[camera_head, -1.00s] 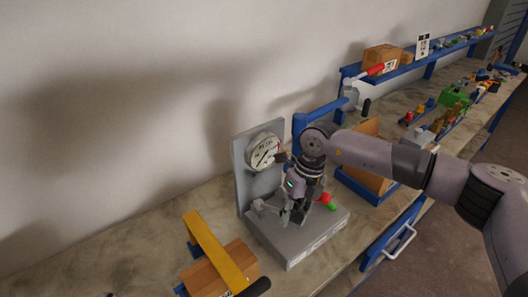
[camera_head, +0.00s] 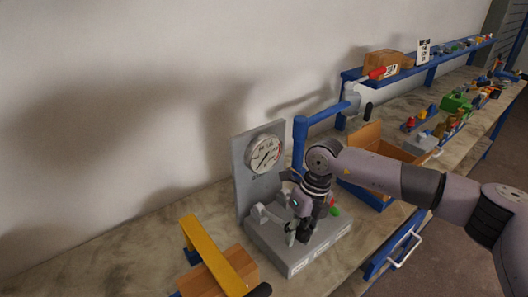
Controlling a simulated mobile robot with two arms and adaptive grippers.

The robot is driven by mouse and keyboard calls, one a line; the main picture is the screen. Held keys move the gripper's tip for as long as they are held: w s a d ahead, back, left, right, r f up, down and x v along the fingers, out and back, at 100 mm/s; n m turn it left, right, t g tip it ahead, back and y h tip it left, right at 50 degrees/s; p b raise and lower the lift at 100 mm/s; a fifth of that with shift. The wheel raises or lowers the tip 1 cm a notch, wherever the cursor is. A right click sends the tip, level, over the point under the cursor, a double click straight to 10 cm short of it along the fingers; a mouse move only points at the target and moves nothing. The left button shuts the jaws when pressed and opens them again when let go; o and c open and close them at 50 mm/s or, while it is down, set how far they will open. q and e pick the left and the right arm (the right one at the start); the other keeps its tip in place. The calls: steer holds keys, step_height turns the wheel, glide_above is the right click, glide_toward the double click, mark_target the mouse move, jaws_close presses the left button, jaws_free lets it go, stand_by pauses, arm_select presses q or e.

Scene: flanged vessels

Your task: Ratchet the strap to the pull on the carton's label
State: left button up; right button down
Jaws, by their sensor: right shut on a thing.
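My right gripper (camera_head: 291,236) reaches down over the base of a grey fixture (camera_head: 282,256) that has an upright back plate and a round dial gauge (camera_head: 264,154). It is shut on a small part there, seemingly the ratchet's handle, mostly hidden by the fingers. A light grey bracket (camera_head: 258,213) stands on the base left of the fingers. The dial has a dark needle and a red zone; its numbers are too small to read. No strap can be made out clearly. A carton (camera_head: 240,265) with a label sits at bottom left, partly cut off. My left gripper is not in view.
A yellow bar (camera_head: 212,252) with a dark grip crosses the near carton. A blue post with an arm (camera_head: 301,140) rises behind the fixture. A blue tray with an open carton (camera_head: 398,146) stands right. Red and green knobs (camera_head: 335,211) lie behind my gripper.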

steer(key=r, duration=0.1)
steer(key=w+r, duration=0.1)
steer(key=a+r, duration=0.1)
steer(key=shift+w+r, duration=0.2)
steer(key=shift+r, duration=0.2)
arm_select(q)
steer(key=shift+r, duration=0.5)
arm_select(e)
steer(key=shift+w+r, duration=0.1)
steer(key=shift+w, duration=0.05)
stand_by(1.1)
